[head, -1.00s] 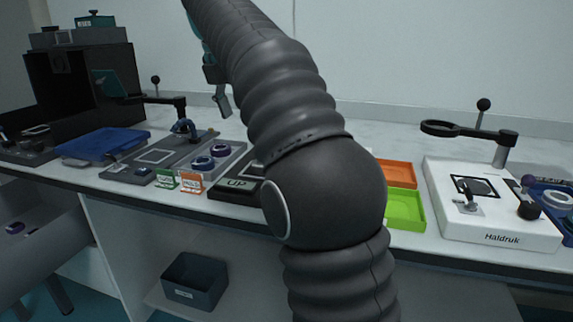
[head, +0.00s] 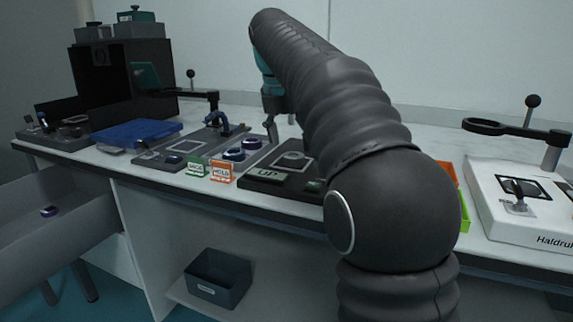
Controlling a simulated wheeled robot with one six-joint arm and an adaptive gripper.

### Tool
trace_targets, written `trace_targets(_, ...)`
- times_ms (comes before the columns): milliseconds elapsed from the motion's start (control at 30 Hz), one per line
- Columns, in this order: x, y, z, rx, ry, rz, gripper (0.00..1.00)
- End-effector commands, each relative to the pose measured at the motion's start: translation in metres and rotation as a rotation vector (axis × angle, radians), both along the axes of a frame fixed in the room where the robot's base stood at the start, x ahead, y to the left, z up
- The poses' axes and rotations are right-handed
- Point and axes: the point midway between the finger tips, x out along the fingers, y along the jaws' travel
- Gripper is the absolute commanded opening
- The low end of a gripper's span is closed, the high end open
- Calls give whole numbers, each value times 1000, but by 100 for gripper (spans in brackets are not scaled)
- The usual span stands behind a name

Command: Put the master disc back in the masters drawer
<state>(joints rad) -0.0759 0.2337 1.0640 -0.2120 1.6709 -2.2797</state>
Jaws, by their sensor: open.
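An open drawer (head: 28,232) juts out below the bench at the left. A small dark disc with a purple-blue rim (head: 49,211) lies inside it. Two similar blue-rimmed discs, a front one (head: 233,155) and a back one (head: 251,144), sit in a grey holder on the bench. I cannot tell which disc is the master disc. My gripper (head: 271,130) points down over the bench, just behind and right of these two discs. It is open and small in view; no disc shows between its fingers.
A white Haldruk device (head: 530,215) stands right. A dark bin (head: 218,277) sits below.

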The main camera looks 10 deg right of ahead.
Motion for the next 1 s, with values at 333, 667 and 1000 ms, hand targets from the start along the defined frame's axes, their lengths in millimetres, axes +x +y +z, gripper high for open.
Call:
trace_targets(333, 5, -7, -33, -1, 1, 3, 80)
trace_targets(667, 5, -7, -32, -2, 1, 3, 45)
trace_targets(1000, 5, -7, -32, -2, 1, 3, 0)
